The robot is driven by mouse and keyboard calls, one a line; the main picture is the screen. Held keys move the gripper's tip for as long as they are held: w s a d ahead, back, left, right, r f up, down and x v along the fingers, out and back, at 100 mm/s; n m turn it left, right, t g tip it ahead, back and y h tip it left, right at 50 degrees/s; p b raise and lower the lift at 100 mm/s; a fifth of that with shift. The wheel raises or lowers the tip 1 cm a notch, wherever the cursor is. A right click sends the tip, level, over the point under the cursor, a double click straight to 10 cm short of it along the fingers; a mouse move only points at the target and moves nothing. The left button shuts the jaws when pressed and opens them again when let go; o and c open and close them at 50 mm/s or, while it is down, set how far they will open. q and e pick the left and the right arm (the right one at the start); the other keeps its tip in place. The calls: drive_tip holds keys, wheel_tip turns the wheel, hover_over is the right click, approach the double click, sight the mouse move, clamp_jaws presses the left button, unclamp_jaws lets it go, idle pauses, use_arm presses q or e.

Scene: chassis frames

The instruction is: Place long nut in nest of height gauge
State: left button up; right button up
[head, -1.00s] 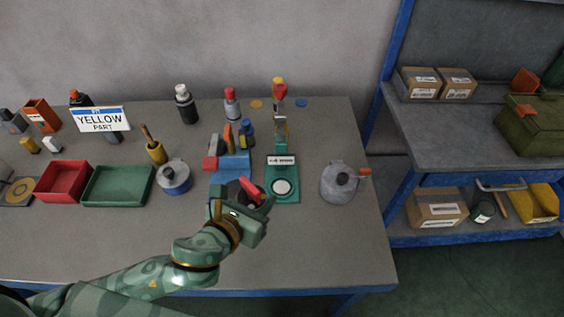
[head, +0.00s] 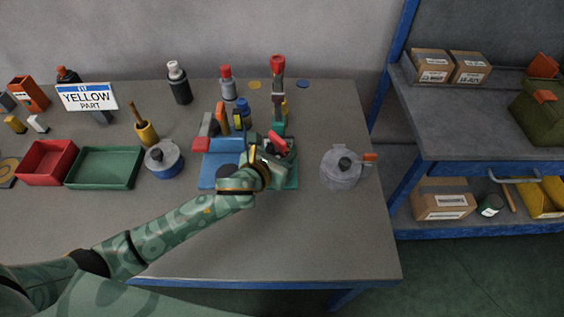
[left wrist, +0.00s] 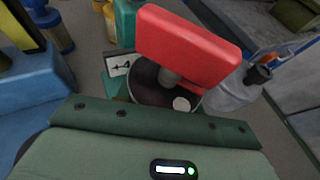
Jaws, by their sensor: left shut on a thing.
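My left gripper (head: 277,146) is over the green height gauge (head: 291,182) and hides most of its base and nest in the head view. In the left wrist view a red finger (left wrist: 188,45) fills the upper middle. A short grey piece, which looks like the long nut (left wrist: 170,77), shows under it, held over the dark round nest (left wrist: 148,86) with a light spot. Whether the nut touches the nest I cannot tell. The gauge's label plate (left wrist: 121,65) and green post (left wrist: 125,22) stand behind. My right gripper is not in view.
A blue fixture (head: 208,174) is close on the left of the gauge. A grey lidded pot (head: 341,172) stands to the right. A blue-grey pot (head: 164,160), green tray (head: 103,167) and red tray (head: 47,162) are further left. The front of the table is clear.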

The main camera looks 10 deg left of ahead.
use_arm(q)
wheel_tip(320, 180, down, 4)
drive_tip(key=shift+w+r+b, duration=0.15)
drive_tip(key=shift+r+b, duration=0.05)
drive_tip(key=shift+b, duration=0.65)
drive_tip(key=o, duration=1)
drive_tip(key=shift+s+a+r+p, duration=0.15)
drive_tip(key=shift+s+r+p, duration=0.2)
drive_tip(key=shift+s, duration=0.1)
drive_tip(key=p+v, duration=0.2)
drive_tip(key=v, duration=0.9)
drive_tip(key=shift+p, duration=0.4)
